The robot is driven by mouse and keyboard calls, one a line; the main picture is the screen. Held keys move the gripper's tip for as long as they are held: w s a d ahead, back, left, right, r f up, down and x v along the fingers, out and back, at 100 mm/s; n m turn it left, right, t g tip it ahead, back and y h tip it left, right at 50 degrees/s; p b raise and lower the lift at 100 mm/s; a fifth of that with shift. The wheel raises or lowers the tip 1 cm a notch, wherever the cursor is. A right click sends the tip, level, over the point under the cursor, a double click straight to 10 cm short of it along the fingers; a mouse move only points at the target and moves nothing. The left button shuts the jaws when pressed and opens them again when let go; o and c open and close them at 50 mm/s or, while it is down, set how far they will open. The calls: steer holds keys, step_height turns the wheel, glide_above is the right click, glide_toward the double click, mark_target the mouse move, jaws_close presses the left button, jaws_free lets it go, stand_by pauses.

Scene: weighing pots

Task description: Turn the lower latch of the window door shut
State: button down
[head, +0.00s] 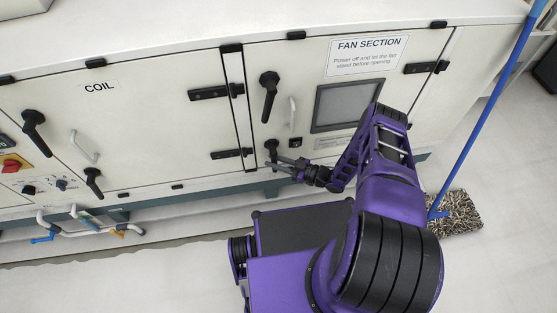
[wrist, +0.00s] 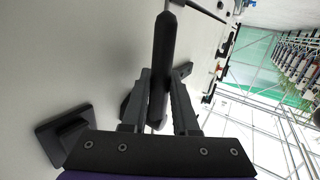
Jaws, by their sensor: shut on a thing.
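The window door (head: 310,60) carries a "FAN SECTION" label and a dark window (head: 345,103); it sits flush in the white cabinet. Its lower latch (head: 271,146) is a black lever near the door's lower left corner. My gripper (head: 284,163) reaches it from the right and is shut on the lever. In the wrist view the black lever (wrist: 162,50) stands between the two fingers of my gripper (wrist: 160,88). The fingers partly hide the lever in the head view, so its exact angle is hard to tell. The upper latch (head: 268,95) points roughly downward.
A pale grab handle (head: 292,110) and a small black fitting (head: 295,142) are close to the latch. Black hinges (head: 232,153) lie left of the door. A blue-handled mop (head: 455,212) stands at the right. Pipes with valves (head: 80,228) run low at the left.

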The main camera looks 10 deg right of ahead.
steer(key=shift+a+m+t+y, duration=0.5)
steer(key=shift+a+m+y, duration=0.15)
steer(key=shift+m+y, duration=0.2)
steer(key=shift+r, duration=0.1)
steer(key=c, duration=1)
jaws_free()
steer(key=shift+o, duration=0.2)
steer(key=shift+s+d, duration=0.1)
